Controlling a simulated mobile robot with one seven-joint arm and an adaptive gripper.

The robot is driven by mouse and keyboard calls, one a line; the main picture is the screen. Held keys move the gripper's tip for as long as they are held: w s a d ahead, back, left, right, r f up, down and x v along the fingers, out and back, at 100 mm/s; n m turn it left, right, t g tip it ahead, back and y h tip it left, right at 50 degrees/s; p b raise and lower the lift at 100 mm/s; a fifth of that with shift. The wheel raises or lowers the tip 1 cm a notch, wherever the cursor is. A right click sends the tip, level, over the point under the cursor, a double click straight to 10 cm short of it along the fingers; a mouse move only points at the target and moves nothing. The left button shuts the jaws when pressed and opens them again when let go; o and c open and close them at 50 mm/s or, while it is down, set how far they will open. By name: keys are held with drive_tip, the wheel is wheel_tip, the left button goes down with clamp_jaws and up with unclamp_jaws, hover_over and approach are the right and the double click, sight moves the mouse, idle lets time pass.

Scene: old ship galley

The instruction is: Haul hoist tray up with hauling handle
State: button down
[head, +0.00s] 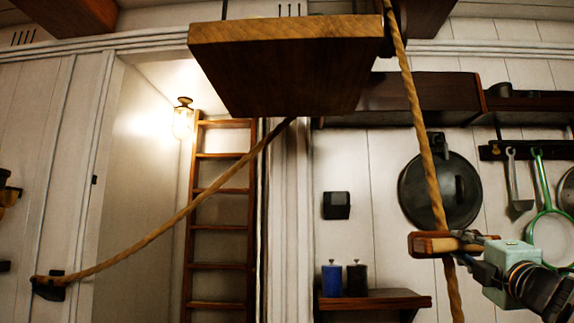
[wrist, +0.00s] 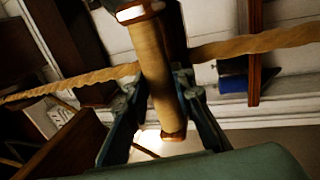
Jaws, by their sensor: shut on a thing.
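The hoist tray (head: 285,80) is a thick wooden slab, seen from below, hanging high at the top centre of the head view. A tan rope (head: 424,150) runs down past its right side to the hauling handle (head: 432,244), a short wooden bar with darker ends. My gripper (head: 466,241) comes in from the lower right and is shut on the handle. In the wrist view the handle (wrist: 153,62) lies between both fingers, and the rope (wrist: 245,46) crosses behind it. What lies on top of the tray is mostly hidden.
A second rope stretch (head: 190,210) slants from beneath the tray to a dark wall fitting (head: 48,286) at lower left. A ladder (head: 220,210) stands behind. A pan (head: 440,190) and utensils hang right. A small shelf (head: 375,303) holds two canisters.

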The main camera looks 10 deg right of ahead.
wheel_tip(320, 180, down, 16)
drive_tip(key=s, duration=0.1)
drive_tip(key=shift+s+d+r, duration=0.15)
drive_tip(key=shift+s+d, duration=0.05)
drive_tip(key=shift+d, duration=0.2)
wheel_tip(320, 180, down, 22)
drive_tip(key=s, duration=0.2)
drive_tip(key=shift+d, duration=0.45)
drive_tip(key=shift+s+r, duration=0.1)
